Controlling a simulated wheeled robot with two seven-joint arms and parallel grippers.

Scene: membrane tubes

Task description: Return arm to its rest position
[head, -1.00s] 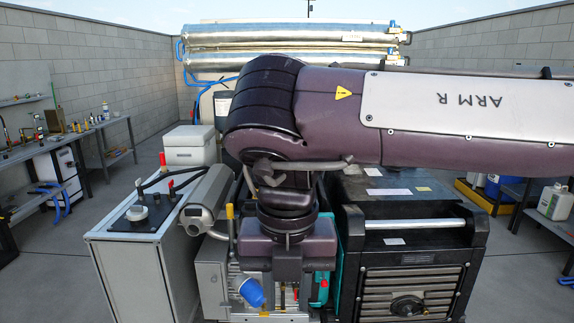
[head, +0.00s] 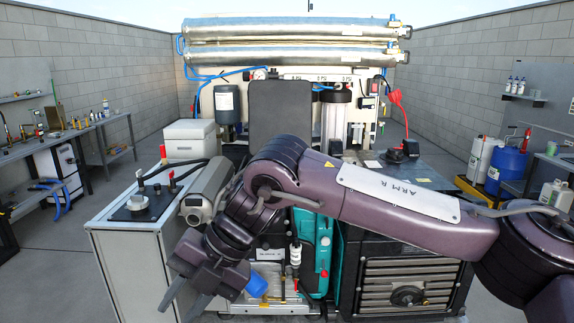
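My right arm (head: 390,208), purple with a white plate marked ARM R, comes in from the right and reaches across the front of the machine. Its gripper (head: 186,300) hangs at the lower left, pointing down and left. Its two grey fingers are apart, with nothing seen between them. The gripper is in front of the grey cabinet's right side. Two long silver membrane tubes (head: 290,43) lie one above the other on the rack at the back, clear of the arm. My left gripper is not in view.
The grey cabinet (head: 128,235) with a black top stands at the left. A black slatted unit (head: 405,275) is behind the arm at the right. A blue cap (head: 256,285) is close beside the gripper. Benches line both walls, with floor free between.

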